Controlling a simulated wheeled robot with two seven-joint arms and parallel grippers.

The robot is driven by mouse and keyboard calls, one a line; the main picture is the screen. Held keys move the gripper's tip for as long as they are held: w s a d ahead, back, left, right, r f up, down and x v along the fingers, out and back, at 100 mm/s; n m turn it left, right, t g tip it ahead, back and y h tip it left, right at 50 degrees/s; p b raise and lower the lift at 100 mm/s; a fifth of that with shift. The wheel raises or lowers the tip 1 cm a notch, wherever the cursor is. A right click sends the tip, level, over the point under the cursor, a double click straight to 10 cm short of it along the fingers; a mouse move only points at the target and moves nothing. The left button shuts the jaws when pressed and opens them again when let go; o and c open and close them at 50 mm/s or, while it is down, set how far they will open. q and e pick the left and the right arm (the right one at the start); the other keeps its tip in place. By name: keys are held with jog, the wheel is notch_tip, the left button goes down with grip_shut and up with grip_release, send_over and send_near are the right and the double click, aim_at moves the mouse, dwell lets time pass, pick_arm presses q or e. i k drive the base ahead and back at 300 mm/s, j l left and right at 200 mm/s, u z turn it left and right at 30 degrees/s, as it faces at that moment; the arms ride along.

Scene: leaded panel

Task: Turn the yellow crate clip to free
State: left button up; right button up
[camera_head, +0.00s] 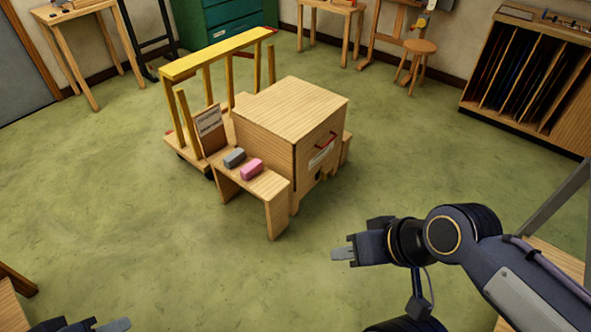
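A wooden crate (290,115) with a pale top stands in the middle of the floor. Its right-hand face has a red handle (327,140), a white label and a dark spot low down. I cannot make out a yellow clip on it. My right gripper (343,254) is in front of the crate, to its lower right, apart from it, with its grey fingertips pointing left. Whether its fingers are open or shut is unclear. My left gripper (118,325) shows only partly at the bottom left edge, far from the crate.
A cart with a yellow rail (217,54) stands behind and left of the crate. A small wooden bench (272,188) in front holds a grey block (234,158) and a pink block (251,169); a sign (208,121) stands behind them. Green floor around is clear.

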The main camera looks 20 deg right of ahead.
aim_at(323, 175)
jog(key=i+l+u, duration=0.2)
jog(key=l, duration=0.2)
jog(key=i+l+u, duration=0.2)
jog(key=l, duration=0.2)
jog(key=i+l+u, duration=0.2)
jog(key=l, duration=0.25)
jog(key=l+u, duration=0.2)
jog(key=l, duration=0.25)
jog(key=i+l, duration=0.1)
jog(key=l, duration=0.4)
jog(key=i+l, duration=0.1)
jog(key=l, duration=0.9)
jog(key=i+u, duration=0.05)
jog(key=i, duration=0.05)
